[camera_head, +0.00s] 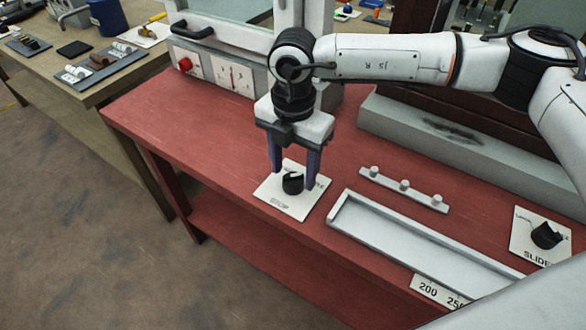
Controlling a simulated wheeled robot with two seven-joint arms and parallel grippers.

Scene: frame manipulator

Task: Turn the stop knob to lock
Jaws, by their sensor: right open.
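The stop knob (292,184) is a black round knob on a white square plate (284,205) marked STOP, on the red table. My right gripper (292,180) points down over the plate, with its two purple fingers apart. One finger is left of the knob and the other is right of it; whether either touches the knob I cannot tell. The right finger hides part of the plate's lettering. My left gripper is not in view.
A second black knob (546,235) sits on a plate marked SLIDE at the right. A white tray (420,247) and a rail with three pegs (403,186) lie between. A grey box with a red button (185,64) stands behind. The red table's (190,135) left part is clear.

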